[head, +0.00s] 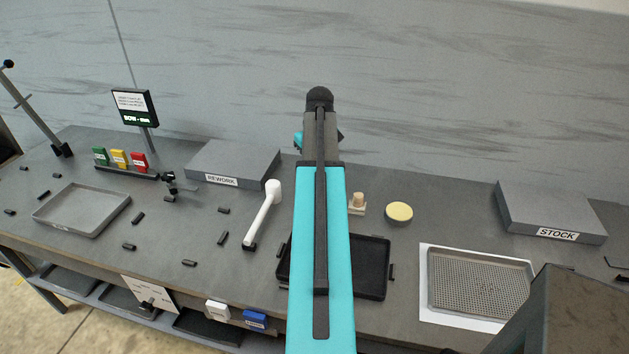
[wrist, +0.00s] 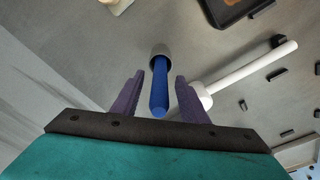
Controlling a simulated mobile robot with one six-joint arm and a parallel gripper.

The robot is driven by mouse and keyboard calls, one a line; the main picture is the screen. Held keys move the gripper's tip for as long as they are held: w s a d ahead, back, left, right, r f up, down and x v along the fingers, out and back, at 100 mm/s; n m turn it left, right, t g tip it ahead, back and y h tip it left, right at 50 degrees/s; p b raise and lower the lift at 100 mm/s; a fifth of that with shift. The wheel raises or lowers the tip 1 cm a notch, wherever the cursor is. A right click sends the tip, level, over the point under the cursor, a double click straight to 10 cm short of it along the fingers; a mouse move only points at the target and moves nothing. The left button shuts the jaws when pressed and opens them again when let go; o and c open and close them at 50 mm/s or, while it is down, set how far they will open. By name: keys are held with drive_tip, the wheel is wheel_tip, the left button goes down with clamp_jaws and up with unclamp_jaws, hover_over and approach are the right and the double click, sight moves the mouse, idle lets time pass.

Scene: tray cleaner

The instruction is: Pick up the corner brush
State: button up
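A blue-handled tool (wrist: 160,92), which looks like the corner brush, lies lengthwise between my fingers in the wrist view. Its far end sits in or joins a grey cylindrical piece (wrist: 160,52); any bristles are hidden. My gripper (wrist: 160,78) has its two purple fingers apart, one on each side of the blue handle, with gaps showing on both sides. In the head view my own arm covers the blue tool and most of the gripper.
A white long-handled tool (head: 263,215) lies close by; its head is near my right finger in the wrist view. A black tray (head: 372,268), a yellow round pad (head: 399,212), a wooden-topped piece (head: 357,203) and the REWORK block (head: 235,160) surround the area.

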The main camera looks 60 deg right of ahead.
clamp_jaws()
drive_tip(key=shift+r, duration=0.15)
drive_tip(key=shift+r+b, duration=1.35)
drive_tip(key=shift+r, duration=3.55)
